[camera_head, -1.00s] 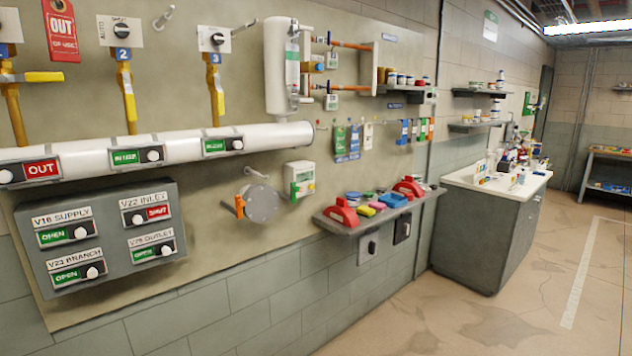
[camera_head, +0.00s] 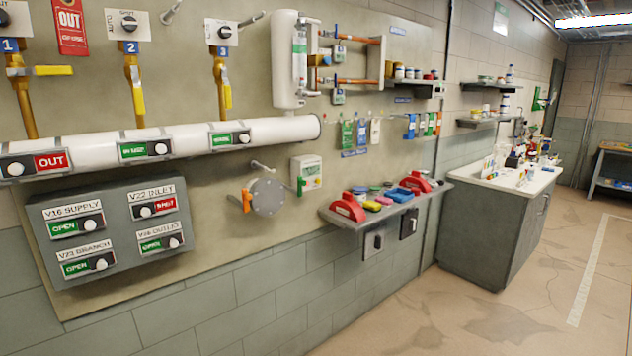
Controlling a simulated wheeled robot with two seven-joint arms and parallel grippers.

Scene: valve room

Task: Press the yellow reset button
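I cannot make out a yellow button labelled reset. A small yellow item (camera_head: 372,206) lies on the grey wall shelf (camera_head: 345,219), but I cannot tell what it is. A white control box (camera_head: 308,173) with a green part is on the wall above the shelf's left end; its details are too small to read. Neither of my grippers is in view.
Yellow-handled valves (camera_head: 137,95) stand above a white pipe (camera_head: 285,130). A grey label panel (camera_head: 120,262) hangs below it at left. A round grey plate (camera_head: 268,197) is on the wall. A cluttered cabinet (camera_head: 480,235) stands at right beside clear floor (camera_head: 530,290).

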